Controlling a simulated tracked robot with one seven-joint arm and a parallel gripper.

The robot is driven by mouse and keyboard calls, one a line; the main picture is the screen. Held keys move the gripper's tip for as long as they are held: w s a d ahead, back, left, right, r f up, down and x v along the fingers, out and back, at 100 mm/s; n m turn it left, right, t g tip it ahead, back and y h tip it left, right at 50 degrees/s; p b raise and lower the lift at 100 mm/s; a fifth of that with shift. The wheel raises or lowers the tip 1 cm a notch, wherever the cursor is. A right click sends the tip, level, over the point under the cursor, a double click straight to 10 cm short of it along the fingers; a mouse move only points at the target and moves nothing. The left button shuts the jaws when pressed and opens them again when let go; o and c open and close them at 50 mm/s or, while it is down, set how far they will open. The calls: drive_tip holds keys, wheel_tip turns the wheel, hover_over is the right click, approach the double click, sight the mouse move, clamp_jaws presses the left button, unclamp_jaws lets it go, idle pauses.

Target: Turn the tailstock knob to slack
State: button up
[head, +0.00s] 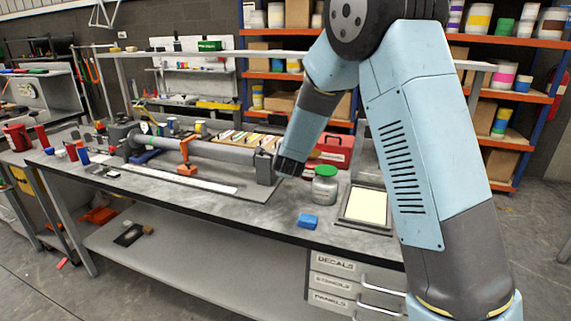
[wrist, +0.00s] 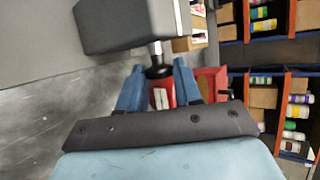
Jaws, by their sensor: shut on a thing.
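The tailstock is a grey block (head: 264,167) at the right end of a long grey tube (head: 215,150) on the bench in the head view. The block fills the upper left of the wrist view (wrist: 125,25). The tailstock knob (wrist: 158,72) is black, on a short bright shaft below the block in the wrist view. My gripper (wrist: 159,76) has its two blue fingers on either side of the knob and is shut on it. In the head view my gripper (head: 280,167) is at the block's right side, and the knob is hidden there.
A jar with a green lid (head: 325,185), a blue block (head: 308,221) and a framed pale panel (head: 366,206) stand right of the tailstock. A red toolbox (head: 333,151) is behind. An orange clamp (head: 187,157) stands by the tube. The front bench edge is mostly clear.

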drive_tip(key=t, duration=0.1)
drive_tip(key=n+t, duration=0.1)
drive_tip(key=t, duration=0.1)
drive_tip(key=f+t, duration=0.1)
drive_tip(key=shift+s+a+f+n, duration=0.1)
drive_tip(key=shift+s+a+n, duration=0.2)
drive_tip(key=shift+a, duration=0.05)
drive_tip(key=shift+f+n+t, duration=0.2)
drive_tip(key=shift+n+t, duration=0.5)
drive_tip(key=shift+t, duration=1.1)
drive_tip(key=o, duration=0.8)
drive_tip(key=shift+c, duration=0.2)
drive_tip(key=shift+o, duration=1.4)
drive_tip(key=shift+w+d, duration=0.1)
drive_tip(key=shift+d, duration=0.05)
drive_tip(key=s, duration=0.4)
drive_tip(key=s+f, duration=0.1)
drive_tip(key=s, duration=0.4)
drive_tip(key=s+f, duration=0.1)
drive_tip(key=s, duration=0.3)
drive_tip(key=shift+s+d+f, duration=0.2)
drive_tip(key=shift+s+d, duration=0.05)
drive_tip(key=shift+d, duration=0.1)
